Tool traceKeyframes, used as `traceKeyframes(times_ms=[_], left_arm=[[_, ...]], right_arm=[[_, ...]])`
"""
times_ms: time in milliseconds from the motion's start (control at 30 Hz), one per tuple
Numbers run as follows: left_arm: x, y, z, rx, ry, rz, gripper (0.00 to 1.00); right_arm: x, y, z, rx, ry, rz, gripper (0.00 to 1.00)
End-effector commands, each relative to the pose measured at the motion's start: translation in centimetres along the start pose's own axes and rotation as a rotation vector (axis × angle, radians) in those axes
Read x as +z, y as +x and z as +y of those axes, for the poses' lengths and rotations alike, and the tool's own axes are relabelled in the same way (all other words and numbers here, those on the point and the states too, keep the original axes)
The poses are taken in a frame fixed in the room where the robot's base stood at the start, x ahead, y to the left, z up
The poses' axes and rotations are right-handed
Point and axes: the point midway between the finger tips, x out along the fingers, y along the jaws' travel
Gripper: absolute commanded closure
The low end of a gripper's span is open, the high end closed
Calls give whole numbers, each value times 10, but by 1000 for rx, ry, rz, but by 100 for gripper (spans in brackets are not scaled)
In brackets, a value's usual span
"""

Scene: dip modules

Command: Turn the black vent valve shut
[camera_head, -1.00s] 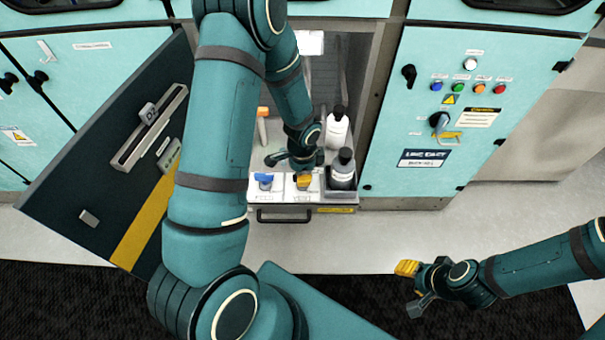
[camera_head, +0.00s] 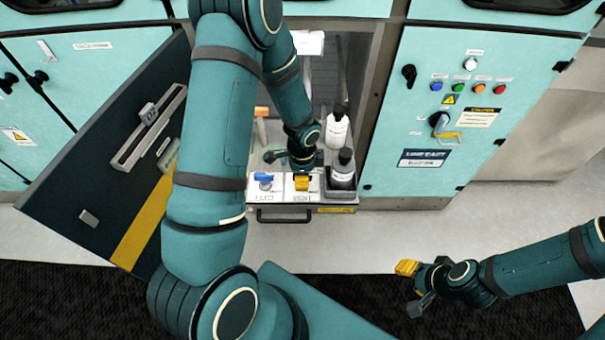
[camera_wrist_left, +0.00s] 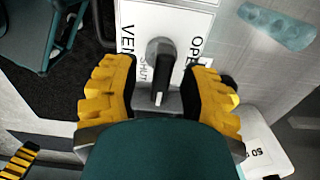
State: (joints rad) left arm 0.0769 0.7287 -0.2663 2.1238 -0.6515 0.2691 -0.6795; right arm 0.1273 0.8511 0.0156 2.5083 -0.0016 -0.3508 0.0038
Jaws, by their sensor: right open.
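The black vent valve (camera_wrist_left: 160,62) shows in the left wrist view as a dark knob with a white line on its near end. It sits on a white plate (camera_wrist_left: 180,18) lettered VENT, OPEN and SHUT. My left gripper (camera_wrist_left: 160,100) is open, with its yellow fingers on either side of the knob and gaps showing between. In the head view my left gripper (camera_head: 301,182) is low over the front of the pulled-out tray, and it hides the valve there. My right gripper (camera_head: 413,284) is open and empty, over the floor at the lower right.
A blue-handled part (camera_head: 264,178) sits left of my left gripper on the tray (camera_head: 280,208). Dark-capped bottles (camera_head: 337,132) (camera_head: 342,172) stand close on its right. An open dark door (camera_head: 100,190) is at left, and a control cabinet (camera_head: 420,110) at right.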

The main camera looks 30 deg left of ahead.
Motion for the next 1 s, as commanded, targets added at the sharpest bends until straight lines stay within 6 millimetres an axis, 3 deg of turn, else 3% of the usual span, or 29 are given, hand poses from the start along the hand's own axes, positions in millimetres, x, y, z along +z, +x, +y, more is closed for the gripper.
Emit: traceKeyframes(times_ms=[300,467,1000], left_arm=[[-1,-2,-1,-3,-1,2,54],[-1,-15,-2,-5,-3,4,54],[0,-108,-1,-5,-2,3,54]], right_arm=[[0,0,0,0,0,0,54],[0,0,0,0,0,0,54],[0,0,0,0,0,0,54]])
